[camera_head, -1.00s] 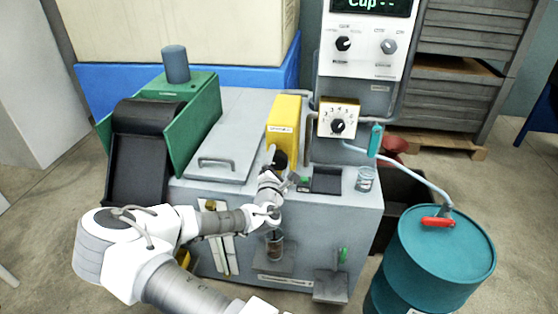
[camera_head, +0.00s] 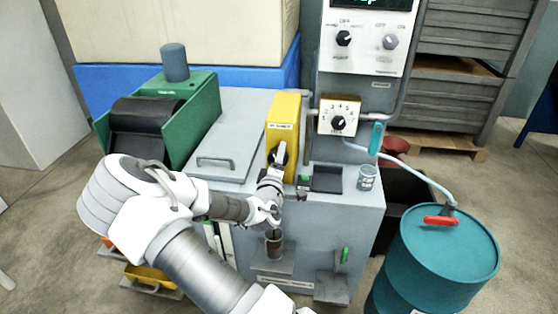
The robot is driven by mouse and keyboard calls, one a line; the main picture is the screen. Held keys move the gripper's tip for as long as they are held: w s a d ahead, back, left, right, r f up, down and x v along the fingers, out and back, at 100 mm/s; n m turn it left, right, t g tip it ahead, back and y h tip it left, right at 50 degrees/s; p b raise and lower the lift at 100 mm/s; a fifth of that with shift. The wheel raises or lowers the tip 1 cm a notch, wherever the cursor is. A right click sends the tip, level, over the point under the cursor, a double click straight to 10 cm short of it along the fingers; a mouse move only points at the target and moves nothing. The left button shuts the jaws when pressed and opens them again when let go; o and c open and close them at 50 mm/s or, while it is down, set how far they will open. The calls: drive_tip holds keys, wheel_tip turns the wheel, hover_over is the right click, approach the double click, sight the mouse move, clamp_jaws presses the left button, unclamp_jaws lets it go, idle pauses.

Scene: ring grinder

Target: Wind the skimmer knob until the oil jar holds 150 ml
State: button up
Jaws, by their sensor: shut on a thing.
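The skimmer is a yellow box (camera_head: 283,115) standing on the grey tank top, with a dark round knob (camera_head: 272,158) on its front. My gripper (camera_head: 281,152) reaches up to this knob from below and is shut on it, covering part of it. The oil jar (camera_head: 274,245) is a small clear vessel on a little shelf at the tank's front, below my gripper. It looks dark brown inside, but I cannot read a level or any marks. My wrist is just above and left of the jar.
A numbered yellow-framed dial (camera_head: 338,121) and a panel with two knobs (camera_head: 367,42) are to the right. A glass (camera_head: 367,177) stands on the tank's right corner. A teal drum (camera_head: 435,250) stands on the right. A lid with a handle (camera_head: 218,140) is left of the skimmer.

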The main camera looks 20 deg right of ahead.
drive_tip(key=m+b, duration=0.2)
drive_tip(key=m, duration=0.2)
drive_tip(key=shift+f+m, duration=0.15)
drive_tip(key=shift+m, duration=0.25)
drive_tip(key=shift+a+m+b, duration=0.1)
drive_tip(key=shift+m+b, duration=1)
drive_tip(key=shift+m, duration=0.8)
drive_tip(key=shift+m, duration=0.3)
drive_tip(key=o, duration=1.3)
drive_tip(key=p+v, duration=0.7)
drive_tip(key=v, duration=1)
drive_tip(key=shift+s+a, duration=0.15)
